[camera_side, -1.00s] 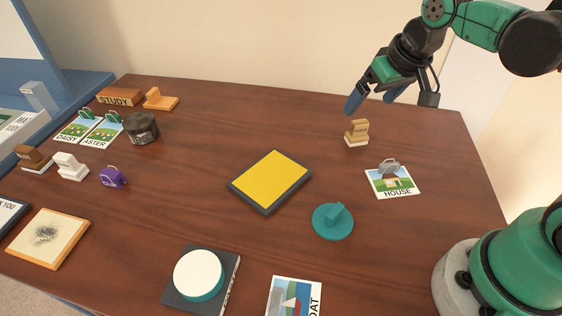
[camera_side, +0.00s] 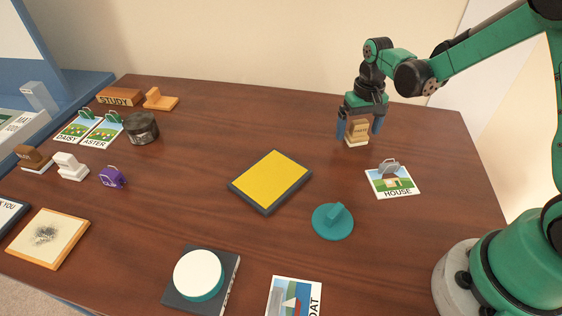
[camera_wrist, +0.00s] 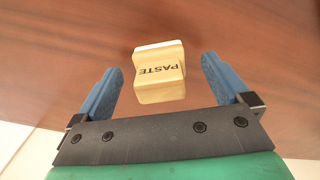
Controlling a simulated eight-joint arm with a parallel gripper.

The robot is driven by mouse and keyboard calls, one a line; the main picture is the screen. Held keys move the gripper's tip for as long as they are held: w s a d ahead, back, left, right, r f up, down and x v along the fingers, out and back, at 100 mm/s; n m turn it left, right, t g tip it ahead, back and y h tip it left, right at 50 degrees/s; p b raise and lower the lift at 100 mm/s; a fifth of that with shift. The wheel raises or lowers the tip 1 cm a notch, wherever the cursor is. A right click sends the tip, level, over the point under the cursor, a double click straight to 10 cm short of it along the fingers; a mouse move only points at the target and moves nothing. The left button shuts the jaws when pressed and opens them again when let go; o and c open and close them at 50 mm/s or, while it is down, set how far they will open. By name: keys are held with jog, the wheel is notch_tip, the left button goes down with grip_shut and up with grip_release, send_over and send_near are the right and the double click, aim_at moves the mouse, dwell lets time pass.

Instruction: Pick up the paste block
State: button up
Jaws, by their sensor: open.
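The paste block (camera_side: 358,132) is a small tan wooden stamp-like block on a pale base, standing upright on the dark wood table at the back right. In the wrist view the paste block (camera_wrist: 160,72) shows its lettering "PASTE" between and a little beyond the fingers. My gripper (camera_side: 359,132) points down over it, with one blue finger on each side. The gripper in the wrist view (camera_wrist: 161,75) is open, with visible gaps between each finger and the block.
A house card (camera_side: 392,180) with a grey handle lies in front and right of the block. A yellow pad (camera_side: 270,180) and a teal disc with a knob (camera_side: 333,221) lie nearer the middle. The table left of the block is clear.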

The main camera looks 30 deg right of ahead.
aim_at(361, 122)
jog(key=shift+f, duration=0.5)
jog(key=c, duration=1.4)
jog(key=shift+o, duration=0.2)
jog(key=shift+r, duration=0.1)
notch_tip(361, 122, up, 20)
jog(key=o, duration=0.4)
jog(key=shift+c, duration=1.3)
